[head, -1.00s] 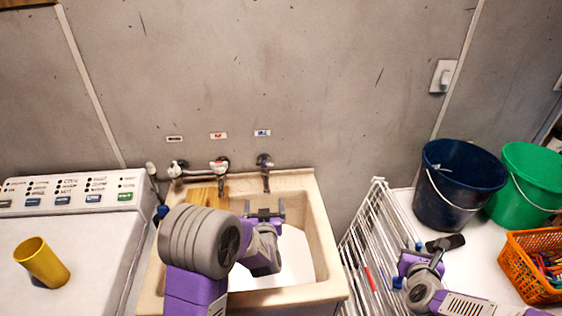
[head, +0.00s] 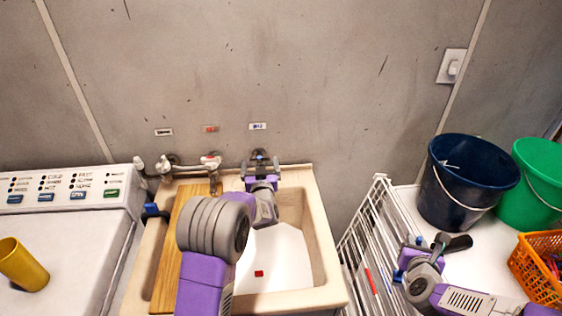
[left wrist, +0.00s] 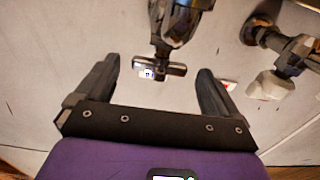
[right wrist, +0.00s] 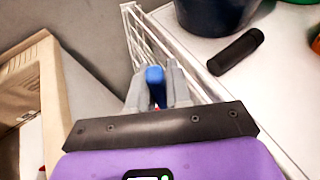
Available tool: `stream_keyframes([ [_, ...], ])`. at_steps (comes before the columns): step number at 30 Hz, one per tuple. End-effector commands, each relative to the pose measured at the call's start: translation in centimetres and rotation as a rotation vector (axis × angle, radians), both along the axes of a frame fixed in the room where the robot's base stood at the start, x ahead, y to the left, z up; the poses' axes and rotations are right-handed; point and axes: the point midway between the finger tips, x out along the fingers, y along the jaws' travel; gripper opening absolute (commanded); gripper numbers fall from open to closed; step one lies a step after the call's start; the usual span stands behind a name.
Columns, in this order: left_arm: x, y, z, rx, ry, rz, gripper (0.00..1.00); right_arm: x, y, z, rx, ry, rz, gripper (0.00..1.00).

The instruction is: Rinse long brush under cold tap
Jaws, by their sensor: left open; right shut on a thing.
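The cold tap (head: 259,154) is on the wall below the blue label (head: 257,126). My left gripper (head: 262,166) is open at this tap. In the left wrist view, the tap's cross-shaped handle (left wrist: 160,68) lies between the open fingers, apparently clear of both. My right gripper (right wrist: 155,82) is shut on a blue thing (right wrist: 154,76), perhaps the long brush's handle, beside the white rack. Most of that thing is hidden. The cream sink (head: 322,240) is under the taps; no water is visible.
A wooden board (head: 172,255) lies over the sink's left side, and a small red thing (head: 259,273) is in the basin. The white wire rack (head: 366,245) stands right of the sink. A dark blue bucket (head: 462,190) and an orange basket (head: 540,270) stand farther right.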

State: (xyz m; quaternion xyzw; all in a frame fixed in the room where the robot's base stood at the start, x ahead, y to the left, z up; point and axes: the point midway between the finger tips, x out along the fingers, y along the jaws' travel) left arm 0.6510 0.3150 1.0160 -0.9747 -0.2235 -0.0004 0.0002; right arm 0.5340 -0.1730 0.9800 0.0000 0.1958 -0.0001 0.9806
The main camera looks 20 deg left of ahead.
Motion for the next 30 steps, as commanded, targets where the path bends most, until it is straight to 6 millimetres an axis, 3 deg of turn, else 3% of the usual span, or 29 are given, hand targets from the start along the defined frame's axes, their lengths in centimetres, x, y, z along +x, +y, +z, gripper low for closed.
stream_keyframes([
  [6, 1.7, 0.8, -0.1, 0.000, 0.001, 0.000, 0.96, 0.0, 0.0, -0.1, 0.000, -0.001, 0.000, 0.00],
  [17, 2.1, 1.0, 0.0, 0.000, 0.001, -0.001, 0.96, 0.0, 0.0, -0.1, 0.000, -0.001, 0.000, 0.00],
  [28, 2.1, 1.0, 0.0, -0.001, 0.000, -0.001, 0.41, 0.0, 0.0, -0.1, 0.000, 0.000, 0.000, 0.00],
  [30, 2.1, 1.0, 0.0, -0.001, 0.000, 0.000, 0.40, 0.0, 0.0, -0.1, 0.000, 0.000, 0.000, 0.00],
])
